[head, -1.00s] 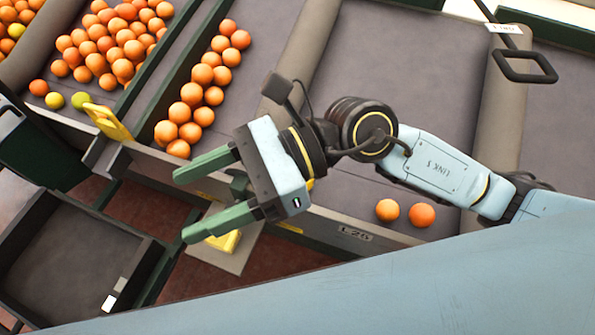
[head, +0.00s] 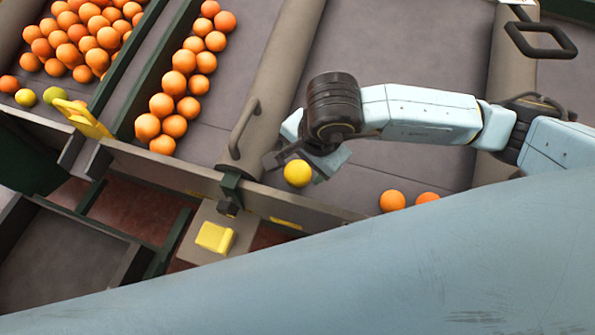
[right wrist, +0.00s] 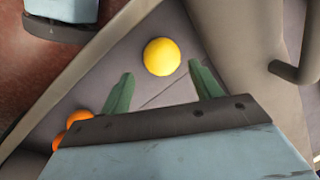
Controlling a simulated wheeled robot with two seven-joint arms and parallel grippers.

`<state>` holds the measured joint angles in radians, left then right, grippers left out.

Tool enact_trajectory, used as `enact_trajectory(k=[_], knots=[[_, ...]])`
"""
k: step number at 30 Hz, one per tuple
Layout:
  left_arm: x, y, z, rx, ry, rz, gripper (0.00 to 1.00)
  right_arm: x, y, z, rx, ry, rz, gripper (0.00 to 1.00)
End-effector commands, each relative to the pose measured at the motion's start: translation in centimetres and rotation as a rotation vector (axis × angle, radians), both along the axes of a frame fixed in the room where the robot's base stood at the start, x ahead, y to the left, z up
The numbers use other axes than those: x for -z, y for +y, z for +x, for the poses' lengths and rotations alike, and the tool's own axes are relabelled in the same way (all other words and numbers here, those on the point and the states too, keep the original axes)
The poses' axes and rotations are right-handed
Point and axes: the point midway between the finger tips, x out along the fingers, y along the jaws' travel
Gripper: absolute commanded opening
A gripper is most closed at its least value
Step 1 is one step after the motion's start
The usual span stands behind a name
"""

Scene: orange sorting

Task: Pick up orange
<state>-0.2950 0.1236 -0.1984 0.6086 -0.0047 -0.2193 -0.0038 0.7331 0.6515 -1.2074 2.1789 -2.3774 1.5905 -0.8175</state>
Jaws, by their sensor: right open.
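A yellow fruit (head: 297,173) lies near the front of the middle lane, beside the palm of my right gripper (head: 328,160). In the right wrist view the yellow fruit (right wrist: 162,57) sits just beyond and between the spread green fingertips of my right gripper (right wrist: 158,80), not held. Two orange fruits, a left one (head: 392,201) and a right one (head: 427,197), lie to the right in the same lane. They show at the lower left in the right wrist view (right wrist: 78,118). My left gripper is out of view.
A padded divider (head: 272,90) with a dark handle (head: 243,128) borders the lane on the left. Many oranges (head: 80,38) fill lanes farther left, with a row of oranges (head: 173,84) nearer. A front rail (head: 200,180) edges the lanes. The lane behind my gripper is clear.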

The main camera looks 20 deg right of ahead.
Motion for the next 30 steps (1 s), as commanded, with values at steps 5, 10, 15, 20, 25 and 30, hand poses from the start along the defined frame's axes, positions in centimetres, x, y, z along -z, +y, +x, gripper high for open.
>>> enact_trajectory(k=[5, 10, 15, 20, 25, 30], knots=[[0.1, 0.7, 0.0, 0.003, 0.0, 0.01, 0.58, 1.3, 0.2, 0.2, -0.001, 0.0, 0.001, 0.63], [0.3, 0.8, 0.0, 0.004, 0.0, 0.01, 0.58, 3.5, 0.4, 0.8, 0.001, 0.003, 0.001, 0.63], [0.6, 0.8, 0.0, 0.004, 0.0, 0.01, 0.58, 5.6, 0.7, 1.3, 0.0, 0.002, 0.001, 0.63], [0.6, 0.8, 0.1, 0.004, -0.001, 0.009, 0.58, 6.1, 0.7, 1.5, 0.0, 0.0, 0.001, 0.63], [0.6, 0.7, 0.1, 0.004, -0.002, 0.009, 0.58, 6.0, 0.7, 1.4, 0.0, 0.0, 0.001, 0.59], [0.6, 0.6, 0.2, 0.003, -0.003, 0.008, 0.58, 6.0, 0.7, 1.4, 0.0, 0.0, 0.001, 0.37]])
